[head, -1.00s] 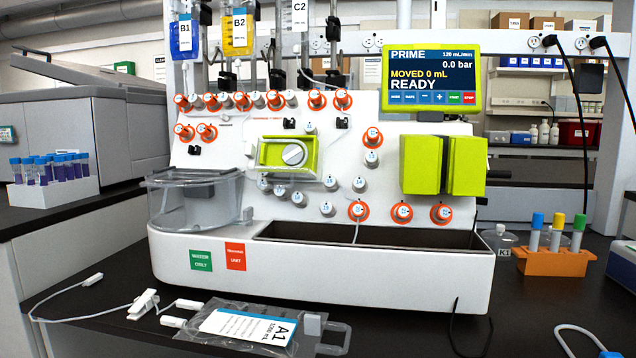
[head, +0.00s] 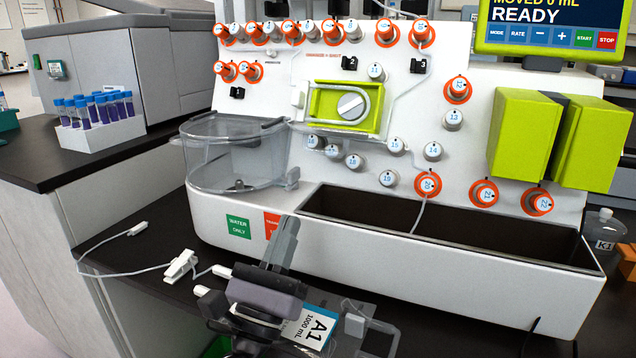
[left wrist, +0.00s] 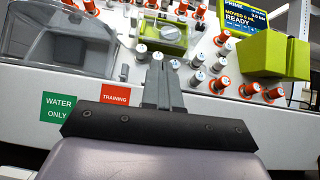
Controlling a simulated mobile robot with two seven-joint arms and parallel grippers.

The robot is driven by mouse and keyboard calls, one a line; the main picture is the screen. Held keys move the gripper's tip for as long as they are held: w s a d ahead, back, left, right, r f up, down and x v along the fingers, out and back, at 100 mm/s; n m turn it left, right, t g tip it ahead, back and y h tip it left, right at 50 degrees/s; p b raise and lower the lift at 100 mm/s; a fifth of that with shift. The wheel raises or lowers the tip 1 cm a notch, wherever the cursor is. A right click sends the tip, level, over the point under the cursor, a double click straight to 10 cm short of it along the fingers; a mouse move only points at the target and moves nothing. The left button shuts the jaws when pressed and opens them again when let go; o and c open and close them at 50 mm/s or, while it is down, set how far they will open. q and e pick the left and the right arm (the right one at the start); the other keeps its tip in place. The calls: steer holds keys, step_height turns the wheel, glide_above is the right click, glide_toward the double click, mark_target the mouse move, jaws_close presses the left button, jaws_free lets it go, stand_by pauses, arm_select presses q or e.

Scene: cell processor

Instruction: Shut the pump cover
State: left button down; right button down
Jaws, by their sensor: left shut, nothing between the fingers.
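The pump is a lime-green housing (head: 322,107) with a round silver knob (head: 351,106) on the machine's white front panel. A pale tube or frame loops around the knob; I cannot tell how far the cover stands open. The pump also shows in the left wrist view (left wrist: 150,30), just beyond the fingertips. My left gripper (head: 287,228) is shut and empty, pointing up in front of the machine's lower front, below the pump and apart from it. In the left wrist view its fingers (left wrist: 157,66) are together. My right gripper is not in view.
A clear chamber (head: 215,165) juts out left of the pump. Orange-ringed and grey knobs surround it. Two lime blocks (head: 525,135) stand out at the right. A bag labelled A1 (head: 318,325) lies in front, partly behind my gripper. A dark open trough (head: 460,235) runs below.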

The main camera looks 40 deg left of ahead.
mark_target(336, 133)
arm_select(q)
steer(key=p+x, duration=0.3)
steer(key=x, duration=0.6)
steer(key=shift+w+r, duration=0.25)
steer(key=shift+w, duration=0.15)
steer(key=shift+p, duration=0.3)
